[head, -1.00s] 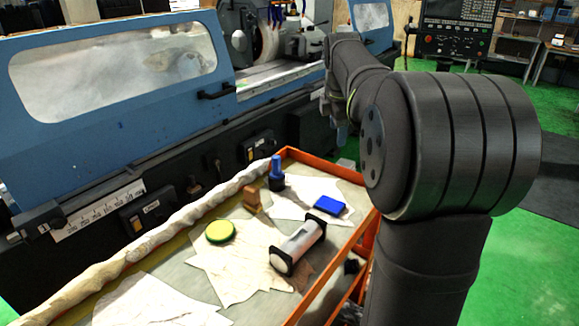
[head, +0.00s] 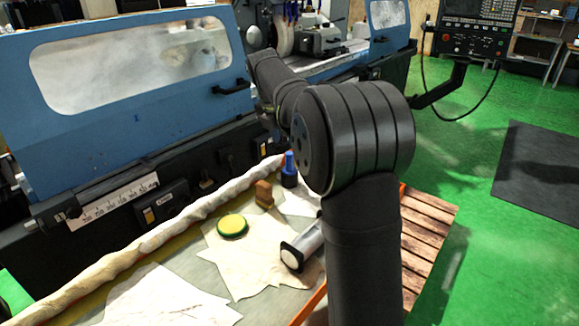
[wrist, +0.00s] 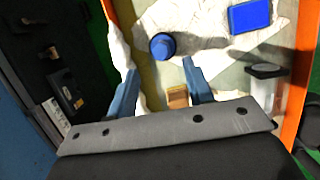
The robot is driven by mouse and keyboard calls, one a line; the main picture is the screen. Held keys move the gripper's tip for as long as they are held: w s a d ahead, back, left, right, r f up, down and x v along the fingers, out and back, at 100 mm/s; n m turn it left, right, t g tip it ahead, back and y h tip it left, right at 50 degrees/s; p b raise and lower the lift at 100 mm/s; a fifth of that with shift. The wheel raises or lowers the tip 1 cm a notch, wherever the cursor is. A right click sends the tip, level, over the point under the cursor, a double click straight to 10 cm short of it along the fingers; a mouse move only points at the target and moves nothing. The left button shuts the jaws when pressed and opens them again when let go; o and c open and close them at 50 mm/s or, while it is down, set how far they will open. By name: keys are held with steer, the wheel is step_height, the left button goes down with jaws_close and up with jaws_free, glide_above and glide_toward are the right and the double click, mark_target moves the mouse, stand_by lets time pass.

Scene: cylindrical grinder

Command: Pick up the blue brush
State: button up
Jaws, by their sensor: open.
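Two blue things lie on the bench, and I cannot tell for sure which is the brush. One is an upright blue piece (head: 289,170) with a narrow top and wider dark base, near the bench's far end; from above in the wrist view it looks round (wrist: 162,46). The other is a flat blue rectangular block (wrist: 250,16), at the top right of the wrist view and hidden behind my arm in the head view. My gripper (wrist: 160,85) is open and empty, its fingers apart, with the upright blue piece ahead of the fingertips.
A wooden block (head: 264,194) stands beside the upright blue piece and shows between my fingers (wrist: 177,97). A yellow-green round tin (head: 232,226) and a white roller with black ends (head: 302,246) lie on cloths. An orange rim edges the bench; the blue grinder stands behind.

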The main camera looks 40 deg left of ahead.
mark_target(290, 168)
steer(key=x, duration=0.8)
steer(key=shift+w+d+f, duration=0.1)
steer(key=shift+w+f, duration=0.15)
steer(key=shift+f, duration=0.05)
jaws_close()
